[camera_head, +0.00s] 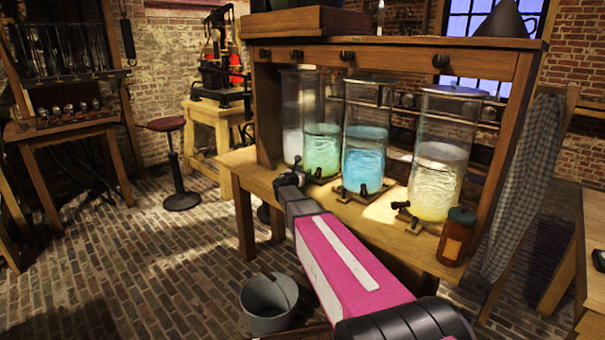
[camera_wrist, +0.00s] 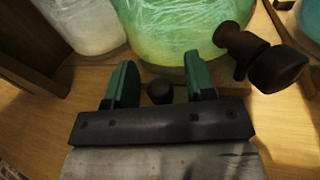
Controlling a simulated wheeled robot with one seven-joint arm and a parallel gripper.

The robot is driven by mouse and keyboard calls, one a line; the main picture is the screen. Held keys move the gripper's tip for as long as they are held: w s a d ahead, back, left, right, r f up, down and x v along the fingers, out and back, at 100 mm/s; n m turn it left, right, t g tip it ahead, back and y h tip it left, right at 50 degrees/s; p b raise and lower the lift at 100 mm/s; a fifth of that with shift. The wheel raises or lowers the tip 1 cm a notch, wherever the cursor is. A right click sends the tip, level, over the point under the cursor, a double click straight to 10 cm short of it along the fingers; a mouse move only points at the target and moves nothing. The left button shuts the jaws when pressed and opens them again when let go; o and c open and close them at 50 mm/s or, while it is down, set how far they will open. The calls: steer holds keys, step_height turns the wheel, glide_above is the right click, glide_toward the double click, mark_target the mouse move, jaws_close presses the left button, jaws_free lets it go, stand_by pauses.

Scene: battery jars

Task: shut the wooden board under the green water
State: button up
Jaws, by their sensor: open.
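The jar of green water (camera_head: 322,150) stands on the cabinet's table, between a jar of pale liquid and a blue one. Its lower part fills the top of the wrist view (camera_wrist: 165,30). A wooden board (camera_head: 318,178) lies under it, mostly hidden by the jar and my arm. A dark round knob (camera_wrist: 160,92) sits in front of the green jar. My gripper (camera_wrist: 162,82) is open, its green fingers on either side of the knob with a gap on each side. In the head view my gripper (camera_head: 289,180) is low in front of the jar.
The green jar's dark tap (camera_wrist: 262,60) juts out just right of my fingers. The blue jar (camera_head: 365,150) and pale yellow jar (camera_head: 438,165) stand to the right, with a brown bottle (camera_head: 457,237). A metal bucket (camera_head: 268,308) is on the floor.

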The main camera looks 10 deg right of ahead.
steer(key=v, duration=1)
steer(key=shift+s+a, duration=0.2)
steer(key=shift+s, duration=0.05)
steer(key=shift+a, duration=0.1)
